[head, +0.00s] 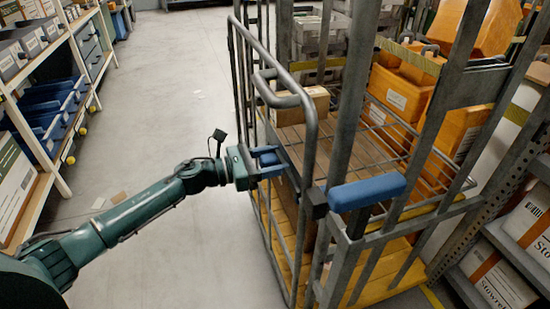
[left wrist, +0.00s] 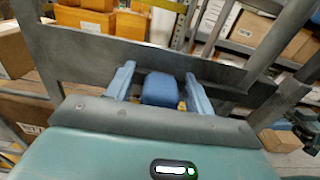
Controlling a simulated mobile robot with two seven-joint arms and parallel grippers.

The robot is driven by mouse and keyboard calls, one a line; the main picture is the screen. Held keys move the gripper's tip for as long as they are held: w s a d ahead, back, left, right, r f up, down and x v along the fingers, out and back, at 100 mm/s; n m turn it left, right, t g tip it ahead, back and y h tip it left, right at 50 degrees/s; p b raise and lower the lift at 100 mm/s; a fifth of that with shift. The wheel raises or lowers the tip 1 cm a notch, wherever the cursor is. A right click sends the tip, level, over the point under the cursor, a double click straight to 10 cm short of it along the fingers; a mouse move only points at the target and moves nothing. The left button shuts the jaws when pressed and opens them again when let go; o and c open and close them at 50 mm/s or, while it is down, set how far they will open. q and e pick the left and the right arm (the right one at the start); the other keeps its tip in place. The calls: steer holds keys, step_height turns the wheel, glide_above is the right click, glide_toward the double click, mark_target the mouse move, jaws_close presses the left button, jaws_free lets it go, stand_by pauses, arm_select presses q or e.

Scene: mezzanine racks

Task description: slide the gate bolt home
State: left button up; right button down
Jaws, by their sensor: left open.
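My left gripper (head: 270,161) comes in from the left and reaches the gate side of a grey wire roll cage (head: 312,130). Its blue fingers are apart, and in the left wrist view the gripper (left wrist: 160,88) has a blue block (left wrist: 162,89), seemingly the bolt's handle, showing between them. Clear gaps show on both sides of the block, so it is not gripped. A grey flat bar (left wrist: 100,57) of the gate runs behind the fingertips. The bolt's far end and its socket cannot be made out. My right gripper is out of view.
A large blue pad (head: 367,192) sits on the cage's near corner, right of a black bracket (head: 315,203). Cartons and orange bins (head: 400,92) stand inside and behind the cage. Shelves line the left (head: 75,60) and right. The grey floor (head: 165,90) between is mostly clear.

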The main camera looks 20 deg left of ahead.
arm_select(q)
jaws_close()
stand_by(0.5)
steer(key=shift+s, duration=0.1)
